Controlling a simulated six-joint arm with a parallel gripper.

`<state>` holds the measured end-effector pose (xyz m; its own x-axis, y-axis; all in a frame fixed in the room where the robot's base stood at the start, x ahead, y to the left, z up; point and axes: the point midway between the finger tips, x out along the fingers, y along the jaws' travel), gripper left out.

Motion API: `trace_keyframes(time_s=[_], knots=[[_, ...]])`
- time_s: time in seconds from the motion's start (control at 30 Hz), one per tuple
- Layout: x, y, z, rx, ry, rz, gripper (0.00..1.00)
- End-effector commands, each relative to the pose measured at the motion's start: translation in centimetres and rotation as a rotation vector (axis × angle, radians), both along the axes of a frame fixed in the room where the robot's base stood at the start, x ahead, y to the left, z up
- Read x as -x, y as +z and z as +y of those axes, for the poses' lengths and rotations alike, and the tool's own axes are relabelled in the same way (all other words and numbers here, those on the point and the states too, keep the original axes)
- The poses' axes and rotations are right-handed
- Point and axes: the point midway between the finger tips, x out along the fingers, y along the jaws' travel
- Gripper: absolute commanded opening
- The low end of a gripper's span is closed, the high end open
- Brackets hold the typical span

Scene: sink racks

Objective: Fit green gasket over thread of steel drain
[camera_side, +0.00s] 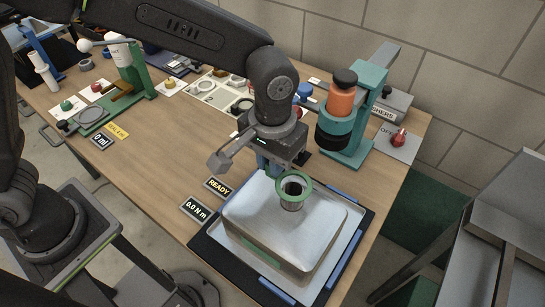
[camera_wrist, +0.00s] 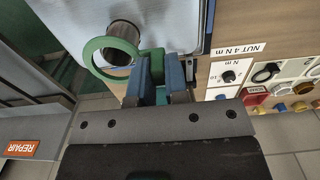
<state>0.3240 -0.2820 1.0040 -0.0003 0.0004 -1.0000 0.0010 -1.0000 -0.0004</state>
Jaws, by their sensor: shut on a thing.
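The green gasket (camera_side: 279,191) is a flat ring with a side tab. My gripper (camera_side: 268,166) is shut on this tab; in the wrist view its blue fingers (camera_wrist: 161,78) pinch it and the ring (camera_wrist: 92,62) sticks out to the left. The steel drain (camera_side: 292,204) stands up from the upturned sink (camera_side: 250,228). In the side view the ring overlaps the drain's top. In the wrist view the drain (camera_wrist: 126,35) shows behind the ring, offset toward its upper right. I cannot tell whether the ring is around the thread or above it.
A teal stand (camera_side: 362,120) with an orange and black tool (camera_side: 341,100) rises behind the sink at the right. The sink lies on a dark tray with blue strips (camera_side: 343,195). Small labelled parts (camera_side: 215,92) lie at the back.

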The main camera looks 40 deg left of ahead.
Motion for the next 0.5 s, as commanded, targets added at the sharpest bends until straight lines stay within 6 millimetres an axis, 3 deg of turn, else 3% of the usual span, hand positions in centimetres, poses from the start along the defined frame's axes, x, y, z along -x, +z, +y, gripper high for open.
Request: trace_keyframes(time_s=[0.5], knots=[[0.0,-1.0,0.0,0.000,0.000,0.001,0.00]])
